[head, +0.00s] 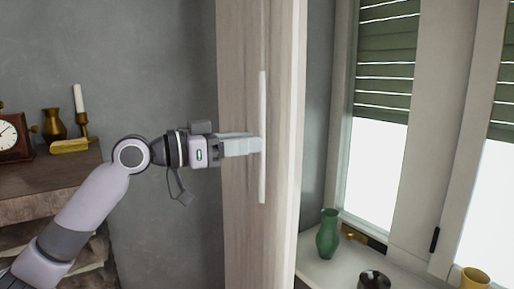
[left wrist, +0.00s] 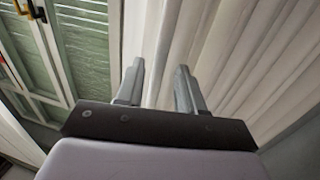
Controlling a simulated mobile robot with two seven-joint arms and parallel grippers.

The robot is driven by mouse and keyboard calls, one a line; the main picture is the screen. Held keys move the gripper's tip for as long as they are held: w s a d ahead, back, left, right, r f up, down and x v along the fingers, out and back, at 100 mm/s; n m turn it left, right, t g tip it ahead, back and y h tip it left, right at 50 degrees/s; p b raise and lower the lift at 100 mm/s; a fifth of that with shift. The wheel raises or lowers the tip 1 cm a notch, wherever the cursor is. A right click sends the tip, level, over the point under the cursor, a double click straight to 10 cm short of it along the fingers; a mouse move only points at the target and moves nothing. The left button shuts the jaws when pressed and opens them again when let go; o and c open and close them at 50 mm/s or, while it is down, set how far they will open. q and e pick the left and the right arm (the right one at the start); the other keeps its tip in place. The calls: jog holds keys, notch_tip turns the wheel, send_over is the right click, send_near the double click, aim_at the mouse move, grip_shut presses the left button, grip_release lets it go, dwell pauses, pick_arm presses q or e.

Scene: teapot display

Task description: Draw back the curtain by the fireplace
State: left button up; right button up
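The curtain (head: 240,232) is a pale, wood-toned panel hanging upright in the middle of the head view. A white vertical bar (head: 262,95) runs along it. In the left wrist view the curtain (left wrist: 230,50) shows as long pale folds. My left gripper (head: 258,146) reaches in from the left, its fingertips at the bar and overlapping it. In the left wrist view the left gripper (left wrist: 158,72) has its fingers apart, with pale material behind the gap. Whether the fingers touch the bar is unclear. My right gripper is not in view.
At left, a mantel (head: 50,185) holds a clock (head: 12,137), a brass vase (head: 54,125) and a candle (head: 79,99). At right are a window with green blinds (head: 386,60) and a sill with a green vase (head: 328,234), a dark pot (head: 374,280) and a yellow cup (head: 474,279).

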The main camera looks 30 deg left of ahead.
pick_arm(q)
jog(key=b+v, duration=0.1)
jog(key=v, duration=0.2)
jog(key=shift+s, duration=0.15)
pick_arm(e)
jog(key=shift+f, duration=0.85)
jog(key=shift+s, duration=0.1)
